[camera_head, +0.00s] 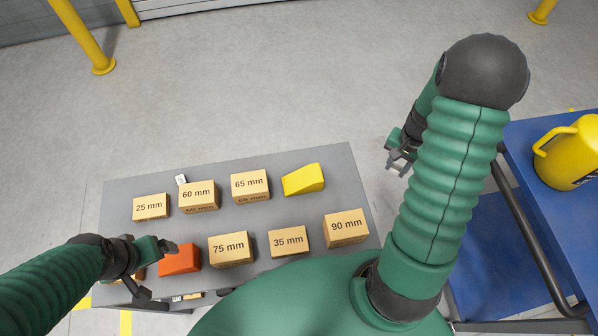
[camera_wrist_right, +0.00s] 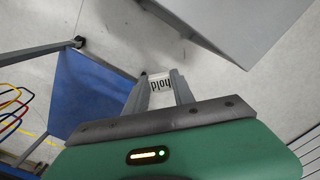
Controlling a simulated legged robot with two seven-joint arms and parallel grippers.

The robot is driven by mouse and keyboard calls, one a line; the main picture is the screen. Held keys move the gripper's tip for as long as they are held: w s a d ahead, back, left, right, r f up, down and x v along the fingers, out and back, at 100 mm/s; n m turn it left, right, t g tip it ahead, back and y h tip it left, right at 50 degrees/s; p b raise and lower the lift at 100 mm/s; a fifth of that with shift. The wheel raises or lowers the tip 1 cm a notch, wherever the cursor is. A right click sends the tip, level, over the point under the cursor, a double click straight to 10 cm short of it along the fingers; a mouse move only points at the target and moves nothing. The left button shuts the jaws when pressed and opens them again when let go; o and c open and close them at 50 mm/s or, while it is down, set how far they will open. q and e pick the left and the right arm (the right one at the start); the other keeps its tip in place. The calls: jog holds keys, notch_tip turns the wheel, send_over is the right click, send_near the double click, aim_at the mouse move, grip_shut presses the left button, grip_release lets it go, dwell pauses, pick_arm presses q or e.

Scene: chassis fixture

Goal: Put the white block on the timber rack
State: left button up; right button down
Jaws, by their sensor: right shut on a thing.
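My right gripper (camera_head: 399,165) is off the right side of the grey table, over the floor. In the right wrist view the fingers (camera_wrist_right: 158,90) are shut on a white block (camera_wrist_right: 160,85) with dark lettering that reads "hold". In the head view the held block is too small or hidden to make out. My left gripper (camera_head: 160,270) is open at the table's front left, beside an orange block (camera_head: 180,260). I cannot pick out a timber rack in either view.
The grey table (camera_head: 320,165) bears several wooden blocks with mm labels, a yellow wedge (camera_head: 303,180) and a small white piece (camera_head: 181,180). A blue trolley (camera_head: 530,140) with a yellow jug (camera_head: 570,155) stands at right. Bare floor lies behind the table.

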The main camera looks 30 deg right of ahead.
jog(key=shift+a+r, duration=0.2)
jog(key=shift+a, duration=0.45)
jog(key=shift+a+r, duration=0.2)
jog(key=shift+a, duration=0.4)
jog(key=p, duration=0.1)
send_over(339, 174)
jog(key=shift+d+f, duration=0.15)
jog(key=shift+f, duration=0.4)
jog(key=shift+d+f, duration=0.15)
jog(key=shift+f, duration=0.35)
jog(key=f, duration=0.3)
jog(key=shift+s+a, duration=0.1)
jog(key=shift+a, duration=0.3)
jog(key=shift+w+d+f, duration=0.15)
jog(key=shift+w+f, duration=0.05)
jog(key=shift+f, duration=0.05)
jog(key=shift+d, duration=0.1)
jog(key=c, duration=1.1)
grip_release()
jog(key=shift+s, duration=0.15)
pick_arm(q)
jog(key=shift+s+a+r, duration=0.2)
jog(key=shift+s+r, duration=0.5)
pick_arm(e)
jog(key=shift+o, duration=0.2)
jog(key=shift+r, duration=0.1)
